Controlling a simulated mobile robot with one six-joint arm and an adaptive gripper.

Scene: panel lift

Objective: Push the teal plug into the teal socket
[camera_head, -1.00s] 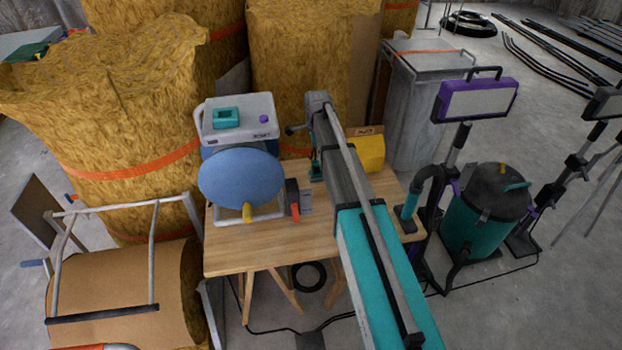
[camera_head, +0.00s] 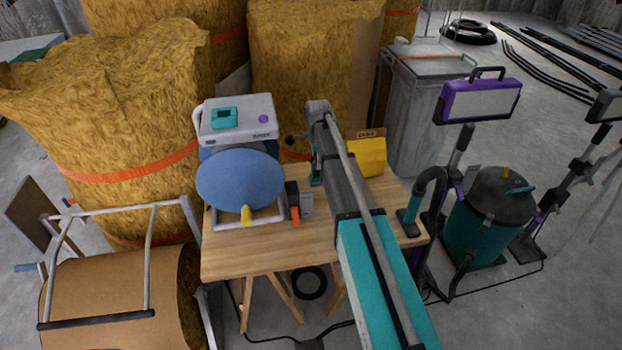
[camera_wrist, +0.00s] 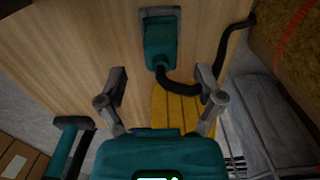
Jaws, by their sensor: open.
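In the wrist view a teal plug-like block (camera_wrist: 161,45) lies against a grey-framed piece (camera_wrist: 160,13) on the wooden table, and a black cable leaves its near end. I cannot tell whether the grey-framed piece is the socket or how far the block sits in it. My gripper (camera_wrist: 161,80) is open, its two fingers apart on either side of the cable, short of the block. In the head view a small teal part (camera_head: 316,172) shows beside my arm, which hides my fingers. A teal square fitting (camera_head: 224,118) is on top of the white box.
A teal vacuum (camera_head: 487,228) and a purple lamp (camera_head: 480,101) stand at the right. Insulation rolls (camera_head: 120,105) stand behind.

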